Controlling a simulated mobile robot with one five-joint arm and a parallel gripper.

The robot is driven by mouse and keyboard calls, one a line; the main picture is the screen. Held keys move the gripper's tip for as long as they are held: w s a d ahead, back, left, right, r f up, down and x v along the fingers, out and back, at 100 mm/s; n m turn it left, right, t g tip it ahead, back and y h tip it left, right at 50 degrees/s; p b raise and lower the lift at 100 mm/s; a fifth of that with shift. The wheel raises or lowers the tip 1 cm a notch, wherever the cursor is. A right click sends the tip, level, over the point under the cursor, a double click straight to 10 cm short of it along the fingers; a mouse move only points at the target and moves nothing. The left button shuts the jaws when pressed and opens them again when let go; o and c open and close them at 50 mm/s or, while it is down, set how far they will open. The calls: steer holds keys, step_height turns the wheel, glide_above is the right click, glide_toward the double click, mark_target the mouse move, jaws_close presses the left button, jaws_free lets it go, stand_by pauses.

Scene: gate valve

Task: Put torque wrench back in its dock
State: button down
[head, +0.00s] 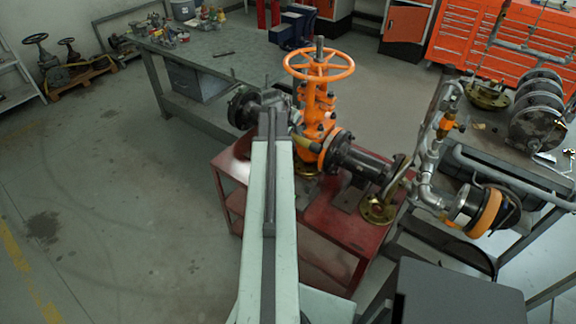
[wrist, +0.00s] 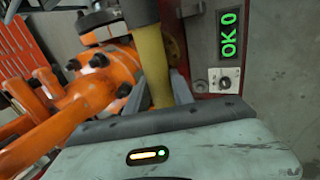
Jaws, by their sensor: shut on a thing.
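My gripper (wrist: 158,92) is shut on a yellow grip, which I take as the handle of the torque wrench (wrist: 151,60). A grey-brown section of it runs up out of the top of the wrist view, so its far end is hidden. In the head view my gripper (head: 277,122) is beside the orange gate valve (head: 318,112), mostly hidden by my arm. A small yellowish part of the wrench (head: 304,143) shows against the valve body. I cannot make out the dock in either view.
The valve stands on a red table (head: 335,220) with dark flanged pipes. A workbench (head: 215,55) is behind, and a pipe-laden bench (head: 470,150) is at right. Floor at left is clear.

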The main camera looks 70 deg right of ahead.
step_height(320, 180, down, 11)
steer(key=b, duration=0.9)
steer(key=shift+w+r, duration=0.15)
steer(key=shift+a, duration=0.1)
step_height(320, 180, down, 8)
steer(key=b, duration=0.7)
steer(key=shift+r, duration=0.25)
steer(key=c, duration=1)
jaws_free()
